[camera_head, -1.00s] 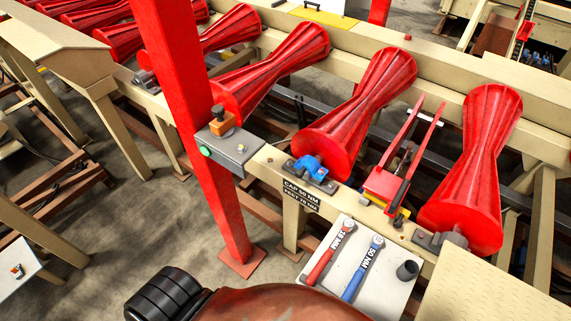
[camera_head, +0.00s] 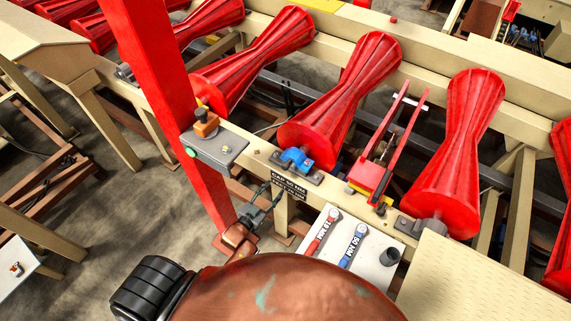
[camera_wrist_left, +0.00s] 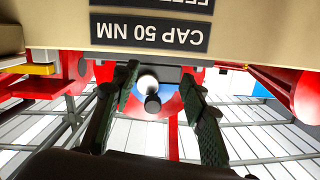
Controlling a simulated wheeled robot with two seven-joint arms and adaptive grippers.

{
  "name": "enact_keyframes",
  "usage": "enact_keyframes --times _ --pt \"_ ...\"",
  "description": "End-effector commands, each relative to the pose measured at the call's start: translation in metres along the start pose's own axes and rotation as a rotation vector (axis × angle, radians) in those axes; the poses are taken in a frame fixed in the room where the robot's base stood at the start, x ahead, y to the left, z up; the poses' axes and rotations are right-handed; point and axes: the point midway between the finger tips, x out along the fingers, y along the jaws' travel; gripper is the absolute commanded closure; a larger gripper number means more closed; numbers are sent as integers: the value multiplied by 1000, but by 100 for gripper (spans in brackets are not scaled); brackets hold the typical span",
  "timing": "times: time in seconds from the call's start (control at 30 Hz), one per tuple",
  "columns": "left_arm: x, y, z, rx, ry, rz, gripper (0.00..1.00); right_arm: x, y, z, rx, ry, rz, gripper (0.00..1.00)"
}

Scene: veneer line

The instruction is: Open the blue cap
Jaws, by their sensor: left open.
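The blue cap (camera_head: 296,158) sits on a grey bearing block on the beige rail, at the near end of a red roller. My left gripper (camera_head: 264,196) is in front of the rail, below and left of the cap and beside the black torque label (camera_head: 289,187). In the left wrist view, the gripper's two dark fingers (camera_wrist_left: 159,82) are spread below the upside-down "CAP 50 NM" label (camera_wrist_left: 150,31). A blue rounded shape (camera_wrist_left: 172,106) shows between them, partly covered by a white and black piece. My right gripper is not visible.
A white board (camera_head: 318,266) holds a red wrench (camera_head: 321,231), a blue wrench (camera_head: 354,245) and a dark cup (camera_head: 389,257). A red post (camera_head: 173,110) and grey control box (camera_head: 214,148) stand left. A red forked lever (camera_head: 385,165) is right of the cap.

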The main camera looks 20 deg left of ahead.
Motion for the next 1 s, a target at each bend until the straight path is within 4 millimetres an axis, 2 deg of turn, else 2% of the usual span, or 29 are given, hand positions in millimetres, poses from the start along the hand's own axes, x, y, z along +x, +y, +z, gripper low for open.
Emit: enact_keyframes --times 0.03,0.1,0.2,0.7,1.0 --pt "2 -4 -29 6 50 -2 60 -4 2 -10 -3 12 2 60" --pt "4 -6 -53 11 96 -4 60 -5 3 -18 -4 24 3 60" --pt "8 -8 -71 15 131 -5 60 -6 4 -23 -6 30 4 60" --pt "75 -8 -82 15 135 -5 60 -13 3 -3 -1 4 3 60" --pt "84 -8 -82 14 133 -5 60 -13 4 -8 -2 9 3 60"
